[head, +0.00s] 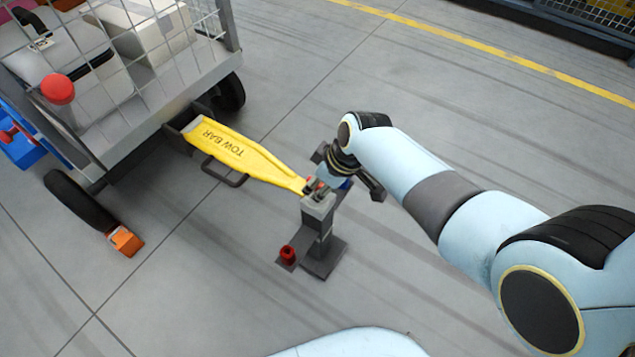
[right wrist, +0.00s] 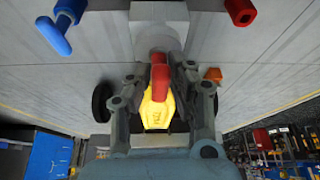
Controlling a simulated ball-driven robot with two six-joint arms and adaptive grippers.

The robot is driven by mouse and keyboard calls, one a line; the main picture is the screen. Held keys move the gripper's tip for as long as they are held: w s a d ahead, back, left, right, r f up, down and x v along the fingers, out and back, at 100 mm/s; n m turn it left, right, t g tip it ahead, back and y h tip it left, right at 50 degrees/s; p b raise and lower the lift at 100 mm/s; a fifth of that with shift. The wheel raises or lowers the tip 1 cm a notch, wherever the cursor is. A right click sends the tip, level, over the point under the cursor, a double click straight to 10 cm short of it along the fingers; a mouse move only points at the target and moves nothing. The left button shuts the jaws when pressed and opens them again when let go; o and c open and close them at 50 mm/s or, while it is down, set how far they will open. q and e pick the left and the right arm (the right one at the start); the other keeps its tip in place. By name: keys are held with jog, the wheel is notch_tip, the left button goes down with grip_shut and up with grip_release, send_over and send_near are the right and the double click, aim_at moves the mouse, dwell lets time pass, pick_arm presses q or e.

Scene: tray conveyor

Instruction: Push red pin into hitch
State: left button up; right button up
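The red pin (right wrist: 158,78) stands between the two fingers of my right gripper (right wrist: 160,68) in the right wrist view, and the fingers appear closed on it. In the head view my right gripper (head: 318,180) is at the top of the grey hitch post (head: 318,208), and only a bit of red shows there. The yellow tow bar (head: 235,152) reaches from the cart to the hitch, its narrow end at the hitch top. How deep the pin sits is hidden by the gripper. My left gripper is not in view.
A red piece (head: 288,254) stands on the hitch's base plate. A blue handle (right wrist: 55,35) shows beside the post in the right wrist view. The caged cart (head: 165,75) stands at upper left, with an orange chock (head: 126,241) at its wheel. The floor at right is clear.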

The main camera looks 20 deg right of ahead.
jog(key=o, duration=0.4)
jog(key=v, duration=1.2)
